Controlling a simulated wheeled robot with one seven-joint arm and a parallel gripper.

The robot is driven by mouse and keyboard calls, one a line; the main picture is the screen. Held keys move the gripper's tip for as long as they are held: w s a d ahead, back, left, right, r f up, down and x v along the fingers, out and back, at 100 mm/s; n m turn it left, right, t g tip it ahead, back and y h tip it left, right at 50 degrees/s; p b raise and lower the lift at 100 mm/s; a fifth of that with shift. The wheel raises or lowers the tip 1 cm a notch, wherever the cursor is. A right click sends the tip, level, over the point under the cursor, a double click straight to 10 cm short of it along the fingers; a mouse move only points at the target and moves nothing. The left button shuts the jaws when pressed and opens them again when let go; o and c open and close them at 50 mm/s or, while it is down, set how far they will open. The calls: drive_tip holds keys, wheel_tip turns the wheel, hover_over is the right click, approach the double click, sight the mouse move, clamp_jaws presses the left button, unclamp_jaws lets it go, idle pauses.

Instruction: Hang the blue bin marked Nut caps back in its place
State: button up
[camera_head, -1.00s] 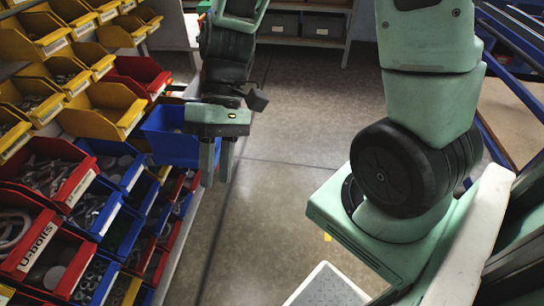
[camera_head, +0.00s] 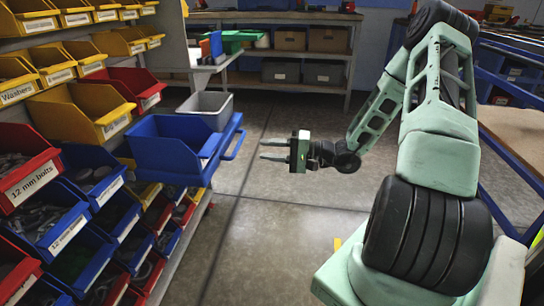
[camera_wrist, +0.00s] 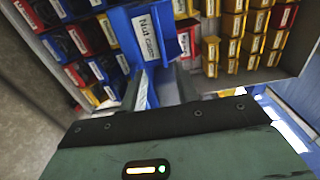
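The blue bin marked Nut caps (camera_head: 165,153) is at the aisle-side end of the bin rack in the head view, just below a red bin. It looks upright and juts out past its neighbours; its mounting on the rack is hidden. Its label faces me in the wrist view (camera_wrist: 143,33). My gripper (camera_head: 264,150) is to the right of the bin, apart from it, with its two fingers spread and pointing at the rack. Nothing is between the fingers.
Yellow bins (camera_head: 85,112), a red bin (camera_head: 135,85) and more blue bins (camera_head: 92,172) fill the rack on the left. A grey bin (camera_head: 206,108) stands behind the blue bin. A shelf unit (camera_head: 270,55) is at the back. The floor (camera_head: 270,225) in the aisle is clear.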

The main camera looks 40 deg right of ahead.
drive_tip(key=b, duration=0.1)
approach(216, 144)
drive_tip(key=shift+f+x, duration=0.15)
drive_tip(key=shift+x, duration=0.55)
drive_tip(key=shift+f+x, duration=0.15)
drive_tip(key=shift+x, duration=0.55)
drive_tip(key=shift+b+x, duration=0.7)
drive_tip(key=shift+x, duration=3)
drive_tip(key=shift+s+d, duration=0.1)
clamp_jaws()
idle(0.6)
